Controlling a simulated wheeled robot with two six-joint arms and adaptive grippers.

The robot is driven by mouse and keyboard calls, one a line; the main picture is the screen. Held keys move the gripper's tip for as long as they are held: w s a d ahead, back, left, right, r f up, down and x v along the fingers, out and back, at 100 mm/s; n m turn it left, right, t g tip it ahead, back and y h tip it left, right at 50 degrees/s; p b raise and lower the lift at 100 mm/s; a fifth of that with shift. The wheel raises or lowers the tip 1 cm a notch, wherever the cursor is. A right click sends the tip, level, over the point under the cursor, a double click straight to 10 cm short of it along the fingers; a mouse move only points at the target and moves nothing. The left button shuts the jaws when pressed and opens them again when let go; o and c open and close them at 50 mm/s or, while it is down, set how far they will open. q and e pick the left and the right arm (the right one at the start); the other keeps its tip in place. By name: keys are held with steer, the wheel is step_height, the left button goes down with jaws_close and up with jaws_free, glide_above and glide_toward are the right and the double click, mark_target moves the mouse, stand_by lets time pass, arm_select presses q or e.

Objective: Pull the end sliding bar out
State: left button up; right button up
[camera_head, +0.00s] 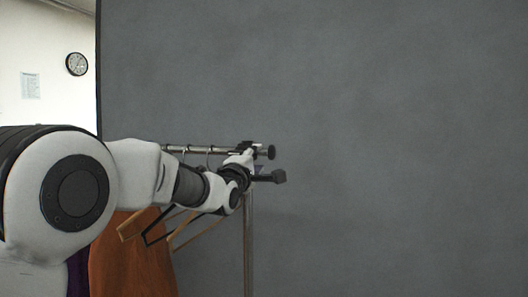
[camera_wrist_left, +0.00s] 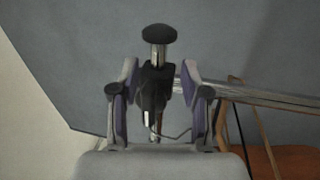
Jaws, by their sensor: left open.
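The end sliding bar (camera_wrist_left: 158,56) is a short metal rod with a dark round end cap (camera_wrist_left: 158,33); only a short length sticks out of a black fitting. In the head view, its dark end cap (camera_head: 271,152) shows at the right end of the rack's top rail. My left gripper (camera_wrist_left: 160,80) is open, with one finger on each side of the black fitting and visible gaps between. In the head view my left gripper (camera_head: 262,174) is at the rail's end, partly covering the fitting. My right gripper is in neither view.
The clothes rack's rail (camera_head: 205,150) runs left from the fitting, with its upright post (camera_head: 248,245) below. Several hangers (camera_head: 160,227) and an orange-brown garment (camera_head: 130,262) hang behind my left arm. The space right of the rack is clear before a grey backdrop (camera_head: 400,130).

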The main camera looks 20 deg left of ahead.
mark_target(262, 152)
arm_select(q)
steer(key=w, duration=0.1)
steer(key=w+r+p, duration=0.1)
steer(key=w, duration=0.3)
steer(key=shift+w+d+r+p, duration=0.1)
steer(key=shift+r+p, duration=0.15)
steer(key=shift+p, duration=0.15)
steer(key=shift+w+f, duration=0.1)
steer(key=shift+w, duration=0.35)
steer(key=shift+s, duration=0.1)
jaws_close()
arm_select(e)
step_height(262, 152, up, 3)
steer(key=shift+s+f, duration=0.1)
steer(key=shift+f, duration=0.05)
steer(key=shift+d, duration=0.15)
